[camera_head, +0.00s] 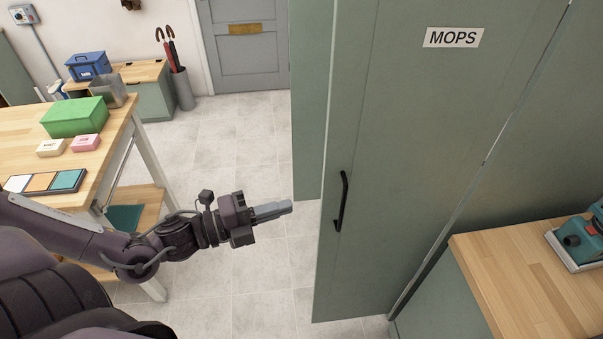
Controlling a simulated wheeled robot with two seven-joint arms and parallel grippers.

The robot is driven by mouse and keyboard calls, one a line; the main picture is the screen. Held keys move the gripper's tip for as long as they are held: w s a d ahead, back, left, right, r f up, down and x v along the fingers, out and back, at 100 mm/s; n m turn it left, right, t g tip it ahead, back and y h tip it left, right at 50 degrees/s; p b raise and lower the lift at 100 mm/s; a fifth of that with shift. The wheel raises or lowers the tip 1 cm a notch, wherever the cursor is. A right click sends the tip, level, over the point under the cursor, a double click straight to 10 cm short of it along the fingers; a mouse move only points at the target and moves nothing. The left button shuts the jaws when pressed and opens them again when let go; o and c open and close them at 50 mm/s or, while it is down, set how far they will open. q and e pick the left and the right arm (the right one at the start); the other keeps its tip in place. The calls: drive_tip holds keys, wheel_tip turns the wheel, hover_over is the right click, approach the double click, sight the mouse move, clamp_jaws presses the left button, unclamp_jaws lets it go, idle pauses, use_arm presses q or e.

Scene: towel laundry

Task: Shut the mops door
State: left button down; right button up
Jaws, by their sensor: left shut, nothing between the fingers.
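The mops door (395,165) is a tall grey-green panel with a white MOPS label (452,37) near its top and a black bar handle (342,201) toward its left edge. A gap line runs along its right side, and the door appears to stand ajar; how far I cannot tell. My left gripper (286,208) is shut and empty. Its fingers point right, toward the door, and it is left of the handle with floor visible between them. My right gripper is not in view.
A wooden workbench (12,128) at left holds a green box (74,117) and small items. A wooden counter (520,265) with a teal power tool (580,238) is at lower right. A grey door (245,50) and umbrella stand (183,90) are at the back. The tiled floor between is clear.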

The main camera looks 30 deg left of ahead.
sight(341, 175)
use_arm(q)
drive_tip(key=w+d+b, duration=0.1)
drive_tip(key=w+b, duration=0.1)
drive_tip(key=w, duration=0.1)
drive_tip(key=w+d+b, duration=0.2)
drive_tip(key=w+b, duration=0.1)
drive_tip(key=w+d+b, duration=0.2)
drive_tip(key=w+b, duration=0.1)
drive_tip(key=w, duration=0.1)
drive_tip(key=shift+d+r, duration=0.15)
drive_tip(key=shift+w+a, duration=0.35)
drive_tip(key=shift+w, duration=0.05)
drive_tip(key=shift+f, duration=0.2)
